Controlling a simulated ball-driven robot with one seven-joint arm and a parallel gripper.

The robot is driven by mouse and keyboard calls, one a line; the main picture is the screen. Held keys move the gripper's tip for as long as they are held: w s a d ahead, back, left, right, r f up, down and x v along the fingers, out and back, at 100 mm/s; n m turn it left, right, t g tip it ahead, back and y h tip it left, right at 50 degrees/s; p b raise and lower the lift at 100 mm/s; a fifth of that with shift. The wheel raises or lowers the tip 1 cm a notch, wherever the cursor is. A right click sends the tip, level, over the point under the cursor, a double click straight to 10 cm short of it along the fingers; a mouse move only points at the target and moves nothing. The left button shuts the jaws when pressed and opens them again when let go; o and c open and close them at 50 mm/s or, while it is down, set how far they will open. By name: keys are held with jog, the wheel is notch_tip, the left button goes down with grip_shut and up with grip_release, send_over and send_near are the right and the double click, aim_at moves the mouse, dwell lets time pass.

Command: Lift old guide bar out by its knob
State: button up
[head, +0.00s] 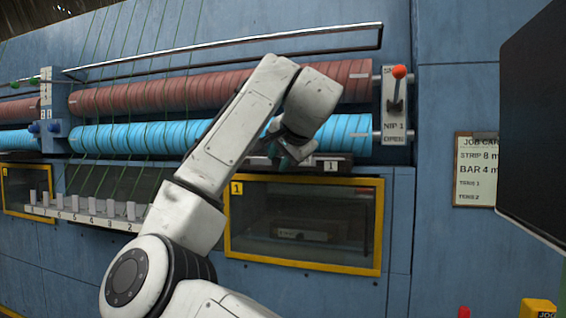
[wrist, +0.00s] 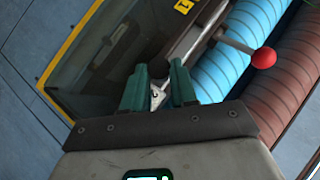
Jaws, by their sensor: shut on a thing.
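In the head view my gripper (head: 283,152) is at the dark ledge with the white 1 plate (head: 331,166), below the blue roller. My forearm partly hides this spot. In the wrist view the green fingers of my gripper (wrist: 160,88) are closed around a small metal piece, which I take as the knob (wrist: 157,99) of the old guide bar. The fingers hide most of it. A grey bar (wrist: 203,38) runs from near the fingers up and right along the blue roller. I cannot tell whether it is lifted from its seat.
A lever with an orange-red ball (head: 399,72) stands at the rollers' right end, above NIP 1 OPEN lettering. The blue roller (head: 345,135) and red roller (head: 340,82) lie close above. A yellow-framed window (head: 303,263) is below. A numbered rack (head: 85,218) stands left, a dark screen (head: 535,120) right.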

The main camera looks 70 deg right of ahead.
grip_shut()
jog(key=shift+r, duration=0.1)
jog(key=s+a+r+b, duration=0.4)
jog(key=s+a+r, duration=0.3)
jog(key=a+r, duration=0.4)
jog(key=shift+s+a+r, duration=0.3)
jog(key=shift+a+r, duration=0.1)
jog(key=shift+r, duration=0.55)
